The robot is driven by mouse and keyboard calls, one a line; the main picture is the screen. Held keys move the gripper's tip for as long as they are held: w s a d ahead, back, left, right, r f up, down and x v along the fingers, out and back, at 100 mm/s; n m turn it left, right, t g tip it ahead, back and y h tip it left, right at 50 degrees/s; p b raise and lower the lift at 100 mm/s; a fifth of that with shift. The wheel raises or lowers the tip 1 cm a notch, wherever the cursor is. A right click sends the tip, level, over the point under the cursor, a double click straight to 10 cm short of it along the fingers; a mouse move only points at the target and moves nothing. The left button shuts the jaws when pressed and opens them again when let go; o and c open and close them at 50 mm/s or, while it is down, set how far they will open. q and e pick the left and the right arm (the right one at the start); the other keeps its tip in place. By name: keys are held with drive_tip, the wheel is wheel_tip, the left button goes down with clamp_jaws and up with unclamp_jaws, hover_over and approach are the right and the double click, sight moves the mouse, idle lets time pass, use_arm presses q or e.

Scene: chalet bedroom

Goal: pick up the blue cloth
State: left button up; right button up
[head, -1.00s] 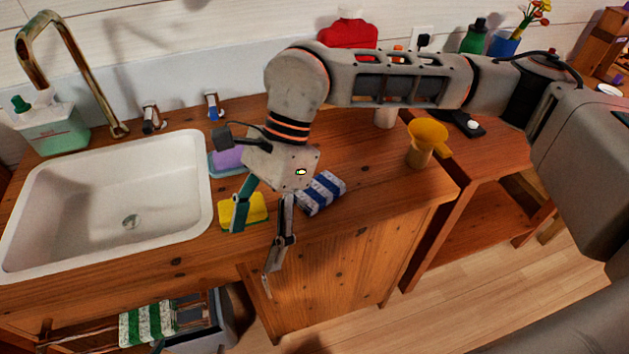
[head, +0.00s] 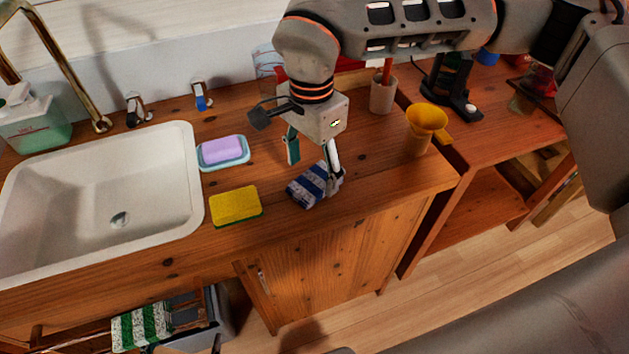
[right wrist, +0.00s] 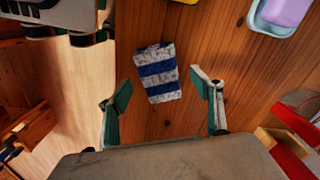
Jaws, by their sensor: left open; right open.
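The blue cloth (head: 308,188), folded with blue and white stripes, lies on the wooden counter to the right of the yellow sponge. My right gripper (head: 314,174) is open with its fingers pointing down above the cloth, and one finger overlaps the cloth's right end in the head view. In the right wrist view the cloth (right wrist: 156,74) appears between the two spread fingers of my right gripper (right wrist: 163,90), and bare wood shows on both sides of it. Nothing is held.
A yellow sponge (head: 236,207) and a lilac soap on a blue dish (head: 224,153) lie between cloth and sink (head: 105,200). A yellow funnel (head: 427,120) stands to the right. The counter's front edge is close to the cloth. A green striped cloth (head: 142,326) hangs below.

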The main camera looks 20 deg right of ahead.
sight(315, 183)
wheel_tip(315, 183, down, 3)
drive_tip(key=shift+r, duration=0.15)
drive_tip(key=c, duration=1.1)
drive_tip(key=shift+r, duration=0.15)
drive_tip(key=shift+c, duration=0.2)
